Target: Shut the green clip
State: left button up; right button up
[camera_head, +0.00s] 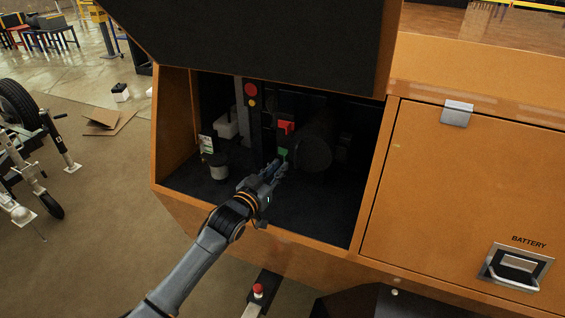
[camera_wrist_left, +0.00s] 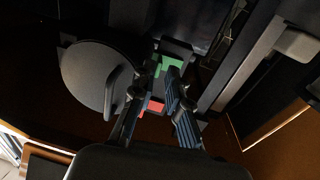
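The green clip (camera_head: 283,153) is a small green piece on the dark panel inside the orange cabinet, just below a red clip (camera_head: 286,127). My left gripper (camera_head: 280,168) reaches into the cabinet, with its fingertips close below the green clip. In the left wrist view the green clip (camera_wrist_left: 170,65) lies just beyond the fingertips of my left gripper (camera_wrist_left: 158,82). The fingers are apart and hold nothing. The red clip (camera_wrist_left: 153,107) shows between them. I cannot tell whether a finger touches the green clip. My right gripper is not in view.
A dark round cylinder (camera_head: 314,143) stands close to the right of the clips. A post with red and yellow buttons (camera_head: 251,92) is at left, beside a small canister (camera_head: 217,166). The raised lid (camera_head: 270,40) hangs above. The cabinet floor in front is clear.

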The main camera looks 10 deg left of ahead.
aim_at(286, 160)
pick_arm(q)
jog(key=x, duration=0.3)
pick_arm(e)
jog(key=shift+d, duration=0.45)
pick_arm(q)
grip_shut()
jog(key=shift+w+d+r+n+y, duration=0.2)
jog(key=shift+d+n+y, duration=0.15)
jog(key=shift+n+y, duration=0.4)
jog(key=shift+t+y, duration=0.25)
jog(key=shift+t, duration=0.05)
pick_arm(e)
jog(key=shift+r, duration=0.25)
pick_arm(q)
jog(key=shift+f, duration=0.1)
